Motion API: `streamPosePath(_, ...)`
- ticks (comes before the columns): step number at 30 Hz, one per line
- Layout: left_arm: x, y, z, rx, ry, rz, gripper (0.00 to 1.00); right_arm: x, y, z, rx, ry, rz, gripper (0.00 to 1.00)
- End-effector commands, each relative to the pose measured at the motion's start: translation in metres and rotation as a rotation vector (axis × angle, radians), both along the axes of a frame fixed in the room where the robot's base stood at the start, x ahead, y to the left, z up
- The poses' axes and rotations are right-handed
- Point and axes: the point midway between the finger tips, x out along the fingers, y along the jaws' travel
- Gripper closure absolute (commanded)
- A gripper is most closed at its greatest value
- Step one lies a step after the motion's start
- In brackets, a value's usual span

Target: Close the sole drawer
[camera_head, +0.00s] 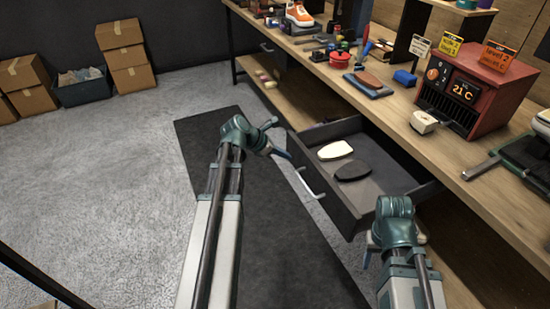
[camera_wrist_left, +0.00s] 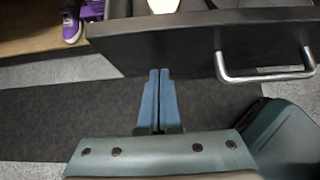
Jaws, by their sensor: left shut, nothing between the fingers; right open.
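The sole drawer (camera_head: 372,202) is pulled out from under the workbench. A white sole (camera_head: 335,150) and a black sole (camera_head: 353,171) lie in it. Its dark front and metal handle (camera_head: 306,183) face the aisle; the handle also shows in the left wrist view (camera_wrist_left: 264,77). My left gripper (camera_head: 284,154) is shut and empty, close to the drawer front. In the left wrist view its blue fingers (camera_wrist_left: 160,73) point at the front, left of the handle; contact is unclear. My right gripper (camera_head: 368,258) is open near the drawer's near corner, largely hidden by its wrist.
The workbench (camera_head: 406,103) carries a red heater box (camera_head: 475,90), an orange sneaker (camera_head: 299,15) and tools. A purple sneaker (camera_wrist_left: 72,27) is beside the drawer. A dark mat (camera_head: 215,140) covers the floor. Cardboard boxes (camera_head: 125,55) stand far off at the left.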

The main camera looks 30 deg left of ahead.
Motion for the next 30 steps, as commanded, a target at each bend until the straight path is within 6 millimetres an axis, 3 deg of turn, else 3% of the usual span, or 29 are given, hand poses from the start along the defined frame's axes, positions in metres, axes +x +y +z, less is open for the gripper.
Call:
streamPosePath(20,0.013,-0.010,0.000,0.001,0.000,-0.002,1.00,0.000,0.000,0.000,0.000,0.000,0.000,0.50)
streamPosePath(26,0.040,-0.030,0.000,0.001,0.000,-0.005,1.00,0.000,0.000,0.000,0.000,0.000,0.000,0.50)
streamPosePath(30,0.070,-0.053,0.000,0.000,0.000,-0.006,1.00,0.000,0.000,0.000,0.000,0.000,0.000,0.50)
